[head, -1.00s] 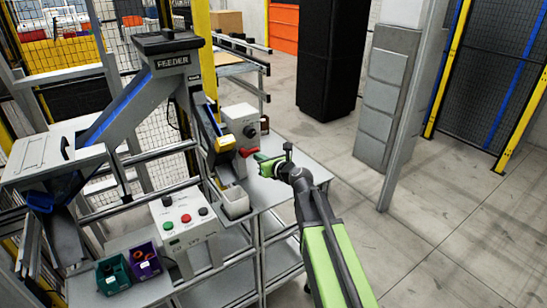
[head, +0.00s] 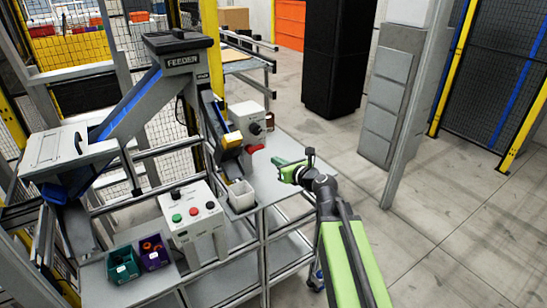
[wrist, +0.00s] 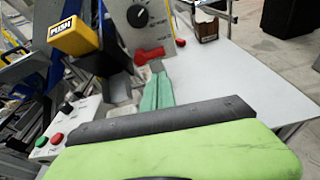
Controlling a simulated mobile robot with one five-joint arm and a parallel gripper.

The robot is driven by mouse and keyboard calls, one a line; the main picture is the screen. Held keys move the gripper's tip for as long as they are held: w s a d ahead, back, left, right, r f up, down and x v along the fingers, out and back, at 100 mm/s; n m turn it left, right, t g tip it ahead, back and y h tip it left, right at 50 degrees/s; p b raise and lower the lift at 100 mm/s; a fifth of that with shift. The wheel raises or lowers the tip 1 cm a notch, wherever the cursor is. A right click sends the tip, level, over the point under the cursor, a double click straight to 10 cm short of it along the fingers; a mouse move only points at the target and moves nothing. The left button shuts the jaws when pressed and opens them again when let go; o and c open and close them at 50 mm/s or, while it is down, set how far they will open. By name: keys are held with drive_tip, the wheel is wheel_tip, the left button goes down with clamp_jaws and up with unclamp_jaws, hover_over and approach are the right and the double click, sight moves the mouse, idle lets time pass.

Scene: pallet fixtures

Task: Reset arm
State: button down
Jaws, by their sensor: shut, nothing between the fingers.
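My gripper (head: 278,168) is green and shows at the end of my arm in the head view, above the grey worktable (head: 283,152). Its fingers are shut with nothing between them. In the wrist view my gripper (wrist: 157,84) points toward a red handle (wrist: 149,56) on a grey box with a black dial (wrist: 138,15). The gripper looks apart from the red handle, though the exact gap is hard to tell.
The feeder (head: 182,60) with its chute stands at the left. A grey post (head: 415,110) stands right of my arm. The floor at right is clear.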

drive_tip(key=shift+s+d, duration=0.2)
